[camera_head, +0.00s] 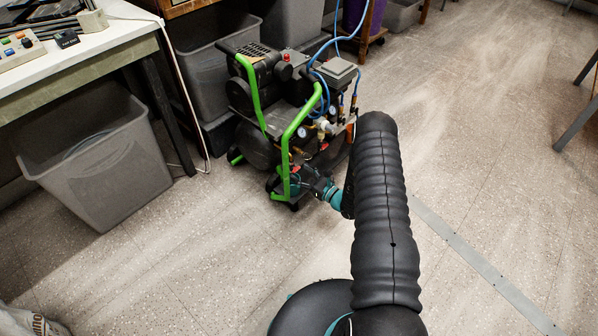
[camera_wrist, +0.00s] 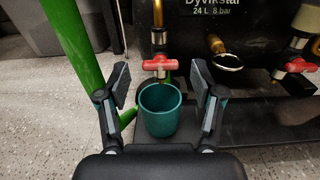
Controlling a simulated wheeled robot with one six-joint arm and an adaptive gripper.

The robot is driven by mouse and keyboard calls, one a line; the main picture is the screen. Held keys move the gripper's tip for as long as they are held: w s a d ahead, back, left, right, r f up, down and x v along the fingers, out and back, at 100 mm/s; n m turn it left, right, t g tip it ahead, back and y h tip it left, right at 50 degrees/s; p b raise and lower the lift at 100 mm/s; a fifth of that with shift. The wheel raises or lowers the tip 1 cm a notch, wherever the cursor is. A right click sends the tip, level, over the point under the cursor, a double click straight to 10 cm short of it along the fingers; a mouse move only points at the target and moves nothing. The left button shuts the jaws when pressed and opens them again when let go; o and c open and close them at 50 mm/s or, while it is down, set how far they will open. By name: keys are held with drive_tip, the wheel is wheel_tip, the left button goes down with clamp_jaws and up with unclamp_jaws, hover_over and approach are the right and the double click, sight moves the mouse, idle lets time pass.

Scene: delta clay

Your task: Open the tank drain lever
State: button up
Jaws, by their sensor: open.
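The drain lever (camera_wrist: 160,64) is a small red handle on a brass pipe under the black tank (camera_wrist: 215,18). In the wrist view it lies crosswise to the upright pipe. A teal cup (camera_wrist: 160,112) stands below it. My gripper (camera_wrist: 158,82) is open, with one finger on each side of the lever and cup, apart from the lever as far as I can tell. In the head view my gripper (camera_head: 298,186) is low at the front of the green-framed compressor (camera_head: 290,110); the lever is too small to make out there.
A green frame tube (camera_wrist: 72,45) runs close by my left finger. A second red lever (camera_wrist: 298,66) and a brass-rimmed gauge (camera_wrist: 228,60) are to the right. A grey bin (camera_head: 105,165) stands left under the white table (camera_head: 110,37).

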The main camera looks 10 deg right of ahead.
drive_tip(key=shift+x, duration=0.8)
drive_tip(key=shift+c, duration=0.3)
drive_tip(key=c, duration=1.1)
drive_tip(key=shift+b, duration=0.3)
drive_tip(key=shift+n+b, duration=3.75)
drive_tip(key=shift+n, duration=0.65)
